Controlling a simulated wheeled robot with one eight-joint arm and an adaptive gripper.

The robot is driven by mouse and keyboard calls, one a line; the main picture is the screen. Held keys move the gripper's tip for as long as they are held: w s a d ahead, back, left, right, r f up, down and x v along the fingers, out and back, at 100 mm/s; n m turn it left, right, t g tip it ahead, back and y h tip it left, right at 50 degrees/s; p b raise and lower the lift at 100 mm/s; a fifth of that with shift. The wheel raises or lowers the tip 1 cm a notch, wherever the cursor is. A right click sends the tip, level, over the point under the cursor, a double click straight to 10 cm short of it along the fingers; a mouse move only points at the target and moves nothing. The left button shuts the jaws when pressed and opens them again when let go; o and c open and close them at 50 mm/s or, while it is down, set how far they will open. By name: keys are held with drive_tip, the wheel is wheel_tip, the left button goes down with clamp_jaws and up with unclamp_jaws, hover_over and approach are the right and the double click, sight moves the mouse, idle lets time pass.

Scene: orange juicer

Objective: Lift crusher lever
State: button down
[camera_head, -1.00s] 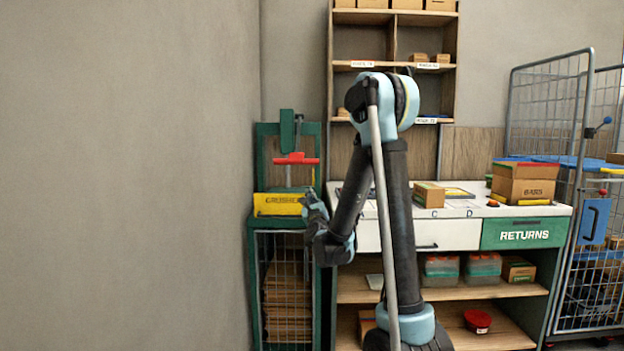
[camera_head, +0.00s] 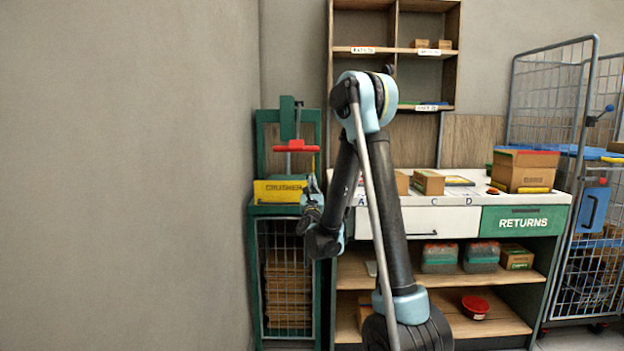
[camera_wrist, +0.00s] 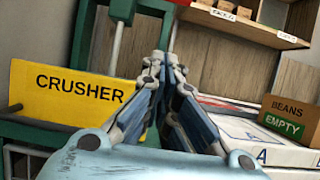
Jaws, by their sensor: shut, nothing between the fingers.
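The green crusher (camera_head: 262,150) stands at the left by the wall. Its red lever (camera_head: 296,147) is a horizontal bar on a rod under the green top block, above the yellow panel marked CRUSHER (camera_head: 277,191). The panel shows large at the left in the wrist view (camera_wrist: 65,92). My gripper (camera_head: 314,182) is at the crusher's right front, below and right of the lever, and apart from it. In the wrist view my gripper (camera_wrist: 160,60) has its fingertips together with nothing between them.
Right of the crusher is a counter (camera_head: 515,197) with cardboard boxes (camera_head: 428,182) and a RETURNS drawer. A wooden shelf (camera_head: 332,90) rises behind it, and a wire cage (camera_head: 565,70) stands at the right. The plain wall (camera_head: 130,170) closes the left side.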

drive_tip(key=w+r, duration=0.7)
drive_tip(key=shift+w+r, duration=0.2)
drive_tip(key=shift+r, duration=0.15)
drive_tip(key=shift+d, duration=0.15)
idle(0.3)
